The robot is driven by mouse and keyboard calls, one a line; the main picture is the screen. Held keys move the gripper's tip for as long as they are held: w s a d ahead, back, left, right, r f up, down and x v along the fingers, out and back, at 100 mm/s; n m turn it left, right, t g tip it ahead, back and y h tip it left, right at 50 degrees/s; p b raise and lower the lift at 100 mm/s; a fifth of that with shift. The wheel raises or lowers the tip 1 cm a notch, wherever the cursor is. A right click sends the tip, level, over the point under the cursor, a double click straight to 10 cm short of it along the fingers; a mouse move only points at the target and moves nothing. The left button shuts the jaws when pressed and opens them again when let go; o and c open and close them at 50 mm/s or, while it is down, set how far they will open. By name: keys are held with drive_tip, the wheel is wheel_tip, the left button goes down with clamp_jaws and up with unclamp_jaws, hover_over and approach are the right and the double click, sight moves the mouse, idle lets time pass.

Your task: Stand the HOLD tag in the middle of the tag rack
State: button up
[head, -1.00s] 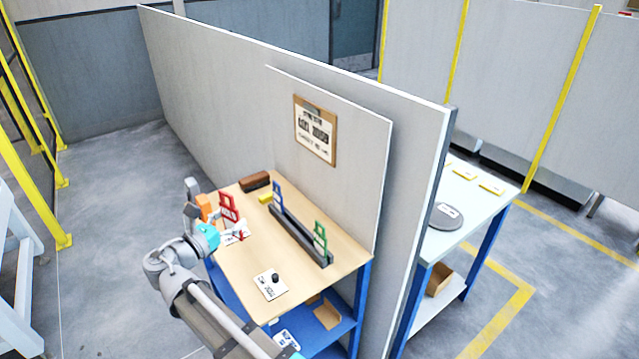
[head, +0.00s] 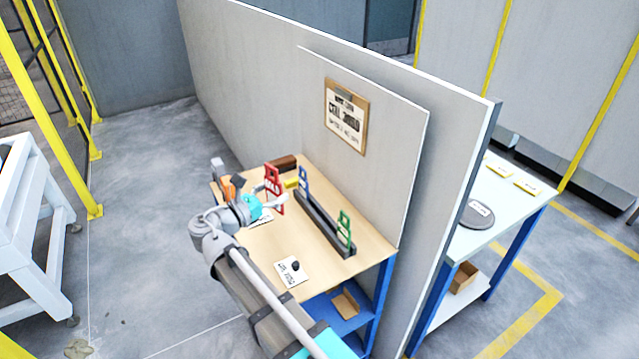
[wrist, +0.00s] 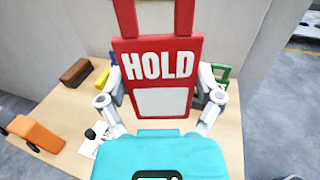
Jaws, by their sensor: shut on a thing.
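The red HOLD tag (wrist: 161,101) is between the fingers of my gripper (wrist: 160,88), upright with its lettering facing the wrist camera. My gripper (head: 268,192) is shut on it; the tag (head: 274,176) shows above the table in the head view, left of the rack and apart from it. The tag rack (head: 325,225) is a long dark bar along the back of the table. A blue tag (head: 304,182) stands at its far end and a green tag (head: 344,228) at its near end. The rack between them is bare. In the wrist view the HOLD tag hides most of the rack.
A brown block (head: 284,162) and a yellow block (head: 291,183) lie near the rack's far end. An orange object (wrist: 36,133) is at the table's left side. A white card with a black knob (head: 293,270) lies near the front. A partition panel (head: 385,150) rises behind the rack.

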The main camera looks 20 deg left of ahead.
drive_tip(key=w+d+f+m+g+h+b, duration=0.1)
drive_tip(key=w+d+f+h+b, duration=0.1)
drive_tip(key=w, duration=0.6)
drive_tip(key=w+d+f+m+g+h+b, duration=0.1)
drive_tip(key=w+d+f+m+h+b, duration=0.1)
drive_tip(key=w+d+f+b, duration=0.2)
drive_tip(key=w+d+f, duration=0.1)
drive_tip(key=w, duration=0.2)
drive_tip(key=shift+w+g+h+b, duration=0.3)
drive_tip(key=shift+w+g, duration=0.05)
drive_tip(key=shift+g, duration=0.05)
drive_tip(key=shift+f, duration=0.2)
drive_tip(key=shift+f+b, duration=4.5)
drive_tip(key=shift+b, duration=0.2)
drive_tip(key=o, duration=0.8)
